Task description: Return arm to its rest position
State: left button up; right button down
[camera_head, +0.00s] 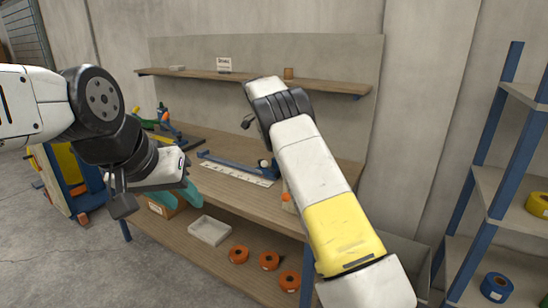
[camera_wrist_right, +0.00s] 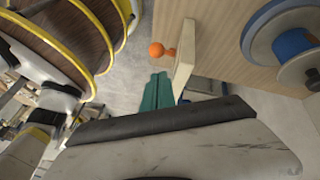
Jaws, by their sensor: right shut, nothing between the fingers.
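My left arm comes in from the left in the head view. Its gripper (camera_head: 180,195) has teal fingers pointing down to the right, in front of the workbench (camera_head: 225,215); the wrist partly hides them and their gap is unclear. My right arm, white with a yellow band, rises from the bottom right, its far end in front of the upper shelf; its fingers are hidden in the head view. In the right wrist view my right gripper (camera_wrist_right: 157,92) shows teal fingers, shut and empty, beside a wooden board (camera_wrist_right: 187,60).
A blue fixture (camera_head: 238,168) with a white strip lies on the bench. A light tray (camera_head: 209,230) and orange tape rolls (camera_head: 269,260) sit on the lower shelf. A blue-framed rack (camera_head: 480,215) stands right. The wrist view shows an orange ball (camera_wrist_right: 156,49) and a blue roll (camera_wrist_right: 291,43).

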jog(key=s+d+r+n+t+y, duration=0.45)
jog(key=s+d+r+n, duration=0.5)
jog(key=s+r, duration=0.35)
jog(key=s+a+f+n+t+y, duration=0.1)
jog(key=s+n+t, duration=0.4)
jog(key=s+n, duration=0.6)
jog(key=shift+s+a+f+t, duration=0.35)
jog(key=shift+s+a+f, duration=0.35)
jog(key=shift+s, duration=4.2)
jog(key=shift+n+y, duration=0.25)
